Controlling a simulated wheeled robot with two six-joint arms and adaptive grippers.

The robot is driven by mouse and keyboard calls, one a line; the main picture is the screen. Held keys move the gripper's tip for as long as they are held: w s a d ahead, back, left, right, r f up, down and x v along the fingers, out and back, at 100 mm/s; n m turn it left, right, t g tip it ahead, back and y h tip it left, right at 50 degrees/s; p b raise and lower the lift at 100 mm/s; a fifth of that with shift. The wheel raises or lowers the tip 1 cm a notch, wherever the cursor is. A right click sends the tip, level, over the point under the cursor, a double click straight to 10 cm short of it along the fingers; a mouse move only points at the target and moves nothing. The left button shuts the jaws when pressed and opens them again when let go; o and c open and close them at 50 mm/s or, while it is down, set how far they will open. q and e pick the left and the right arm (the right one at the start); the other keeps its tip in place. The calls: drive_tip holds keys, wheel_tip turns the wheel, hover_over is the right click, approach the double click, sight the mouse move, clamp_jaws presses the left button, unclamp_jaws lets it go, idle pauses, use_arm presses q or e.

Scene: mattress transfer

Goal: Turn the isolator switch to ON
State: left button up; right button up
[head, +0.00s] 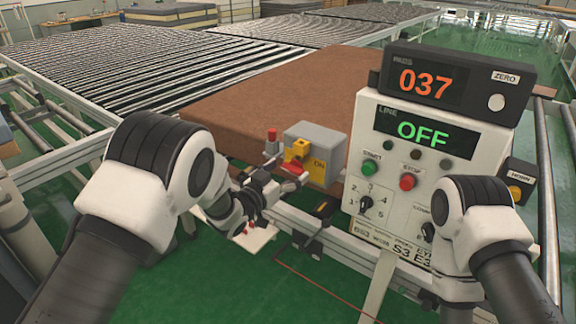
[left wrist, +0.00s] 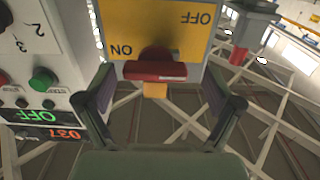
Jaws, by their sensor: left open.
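The isolator switch is a grey box (head: 326,140) with a yellow plate and a red handle (head: 291,169), on the frame in front of the brown mattress (head: 240,98). In the left wrist view, upside down, the yellow plate (left wrist: 190,20) has ON at left and OFF at right. The red handle (left wrist: 155,71) lies crosswise below them; I cannot tell which label it is set to. My left gripper (head: 268,185) is close in front of the switch. Its open fingers (left wrist: 168,95) flank the handle in the picture, with gaps visible on both sides. My right gripper is hidden.
The control panel (head: 377,226) stands right of the switch, its display (head: 425,134) reading OFF under a 037 readout (head: 428,83). A red-topped post (head: 271,142) stands just left of the switch. Roller conveyors (head: 130,75) lie behind. Frame rails run below the switch.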

use_arm(q)
drive_tip(key=shift+w+d, duration=0.1)
drive_tip(key=shift+d, duration=0.05)
drive_tip(key=shift+s+d+r, duration=0.1)
drive_tip(key=shift+s+d, duration=0.15)
drive_tip(key=c, duration=0.6)
drive_tip(key=shift+w+a, duration=0.1)
drive_tip(key=shift+a, duration=0.05)
drive_tip(key=c, duration=0.5)
drive_tip(key=shift+c, duration=0.2)
